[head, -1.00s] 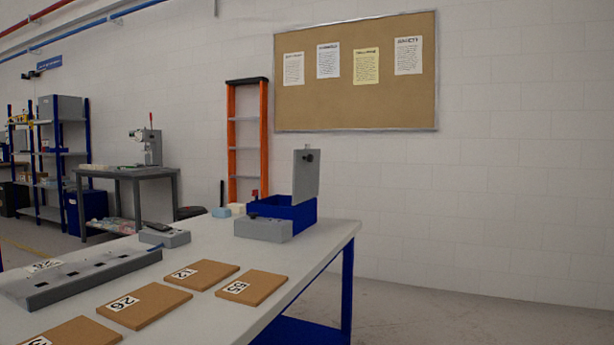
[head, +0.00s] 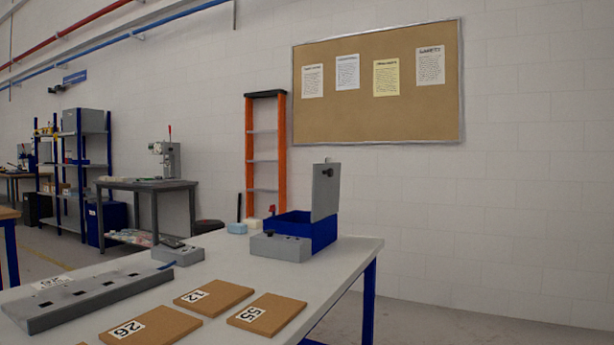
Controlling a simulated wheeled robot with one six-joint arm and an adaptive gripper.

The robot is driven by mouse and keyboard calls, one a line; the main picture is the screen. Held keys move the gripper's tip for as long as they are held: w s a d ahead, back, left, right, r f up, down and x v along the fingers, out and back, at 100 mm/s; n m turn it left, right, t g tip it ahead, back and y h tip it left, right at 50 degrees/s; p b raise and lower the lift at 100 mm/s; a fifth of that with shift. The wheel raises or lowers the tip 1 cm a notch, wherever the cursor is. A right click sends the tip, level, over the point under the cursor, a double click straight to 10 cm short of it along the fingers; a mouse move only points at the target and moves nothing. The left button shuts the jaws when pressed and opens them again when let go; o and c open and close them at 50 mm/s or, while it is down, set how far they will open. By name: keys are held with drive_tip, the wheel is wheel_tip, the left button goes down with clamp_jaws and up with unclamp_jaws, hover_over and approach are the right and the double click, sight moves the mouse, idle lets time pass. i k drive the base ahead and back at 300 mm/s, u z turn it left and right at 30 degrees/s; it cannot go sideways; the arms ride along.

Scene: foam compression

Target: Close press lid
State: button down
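The press is the grey block (head: 281,247) with a dark knob, joined to a blue open box (head: 316,231) on the far right part of the table. Its grey lid (head: 326,191) stands upright at the box's right side, with a dark round knob on its face. The lid is open. My gripper is not in view.
The white table (head: 345,255) holds a long grey slotted rail (head: 88,297), a small grey box (head: 178,256) and cork boards numbered 12 (head: 214,297), 55 (head: 267,314) and 26 (head: 150,327). Open floor (head: 430,325) lies right of the table.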

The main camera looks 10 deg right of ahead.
sight(332, 188)
drive_tip(key=u, duration=0.1)
drive_tip(key=i, duration=0.85)
drive_tip(key=z, duration=0.15)
